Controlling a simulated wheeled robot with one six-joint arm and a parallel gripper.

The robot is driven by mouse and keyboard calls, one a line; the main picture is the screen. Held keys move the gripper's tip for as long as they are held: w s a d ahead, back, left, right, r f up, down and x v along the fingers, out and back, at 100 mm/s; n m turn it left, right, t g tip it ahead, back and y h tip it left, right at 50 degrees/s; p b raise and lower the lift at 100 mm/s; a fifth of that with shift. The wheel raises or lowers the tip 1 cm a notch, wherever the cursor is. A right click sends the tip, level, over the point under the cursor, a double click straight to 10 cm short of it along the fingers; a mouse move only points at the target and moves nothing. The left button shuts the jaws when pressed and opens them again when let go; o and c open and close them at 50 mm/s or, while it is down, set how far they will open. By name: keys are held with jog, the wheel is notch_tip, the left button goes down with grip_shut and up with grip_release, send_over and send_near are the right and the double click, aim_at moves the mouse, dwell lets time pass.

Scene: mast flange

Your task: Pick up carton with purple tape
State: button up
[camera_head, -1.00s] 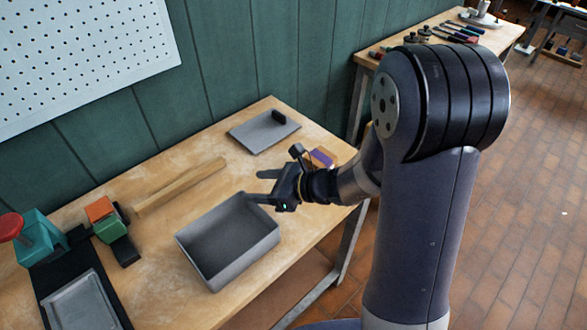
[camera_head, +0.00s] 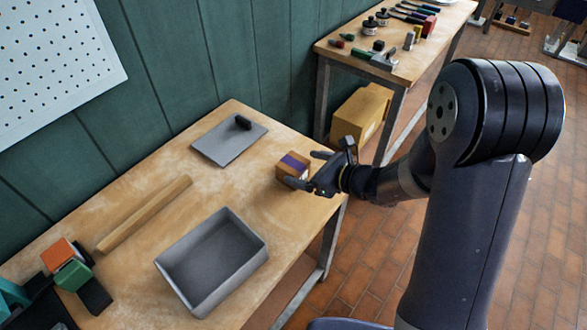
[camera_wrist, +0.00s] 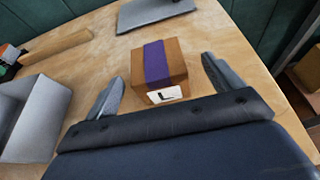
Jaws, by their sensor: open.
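The small brown carton with purple tape (camera_head: 293,167) stands on the workbench near its right end. In the wrist view the carton (camera_wrist: 158,68) shows a purple strip over its top and front, and a white label low on the front. My gripper (camera_head: 308,170) is open at the carton's right side in the head view. In the wrist view my gripper (camera_wrist: 165,85) has one finger on each side of the carton's near face, with gaps to both sides. The carton stands ahead of and between the fingers, not held.
A grey open bin (camera_head: 212,262) stands at the bench's front. A wooden bar (camera_head: 146,213) lies to the left. Bare wood surrounds the carton.

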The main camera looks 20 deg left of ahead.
aim_at(299, 166)
jog(key=x, duration=0.4)
jog(key=shift+a+p, duration=0.4)
jog(key=shift+s, duration=0.1)
jog(key=c, duration=1.2)
